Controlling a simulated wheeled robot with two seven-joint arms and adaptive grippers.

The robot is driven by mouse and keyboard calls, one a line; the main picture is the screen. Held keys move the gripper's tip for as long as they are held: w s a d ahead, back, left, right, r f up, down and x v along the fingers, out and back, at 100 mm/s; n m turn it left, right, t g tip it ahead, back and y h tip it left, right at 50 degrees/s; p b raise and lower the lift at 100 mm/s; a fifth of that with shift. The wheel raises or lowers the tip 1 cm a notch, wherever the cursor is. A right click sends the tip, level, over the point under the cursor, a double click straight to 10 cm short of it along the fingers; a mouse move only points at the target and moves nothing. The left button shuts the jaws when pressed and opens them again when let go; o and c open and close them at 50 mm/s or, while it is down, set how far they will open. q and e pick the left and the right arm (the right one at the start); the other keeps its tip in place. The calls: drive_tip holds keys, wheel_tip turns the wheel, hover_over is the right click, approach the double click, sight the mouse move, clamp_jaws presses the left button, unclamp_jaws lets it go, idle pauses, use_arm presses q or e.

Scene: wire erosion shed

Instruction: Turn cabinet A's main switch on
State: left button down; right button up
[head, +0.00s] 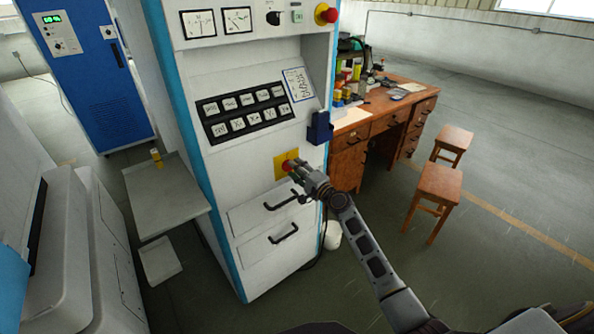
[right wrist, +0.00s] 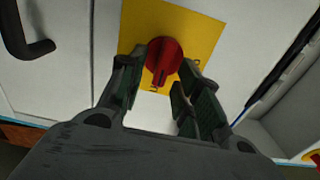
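Cabinet A, which I take to be the white cabinet with blue edges (head: 233,165), stands in the middle of the head view. Its main switch is a red rotary knob on a yellow plate (head: 281,170), partly hidden by my right gripper (head: 302,178). In the right wrist view the red knob (right wrist: 163,57) shows whole, its bar pointing down towards a small dark mark on the yellow plate (right wrist: 197,35). My right gripper (right wrist: 160,75) is open, with its fingers apart on either side of the knob; whether they touch it I cannot tell. My left gripper is out of view.
Black drawer handles (head: 283,233) stick out below the switch. A dark blue box (head: 320,128) juts from the cabinet's right edge. A red emergency button (head: 326,14) sits at the top right. A wooden desk (head: 380,120) and stools (head: 438,190) stand to the right.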

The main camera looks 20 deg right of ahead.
drive_tip(key=shift+s, duration=0.1)
drive_tip(key=v, duration=1.1)
drive_tip(key=shift+s+d, duration=0.15)
drive_tip(key=shift+s, duration=0.15)
idle(0.6)
drive_tip(key=shift+n, duration=0.3)
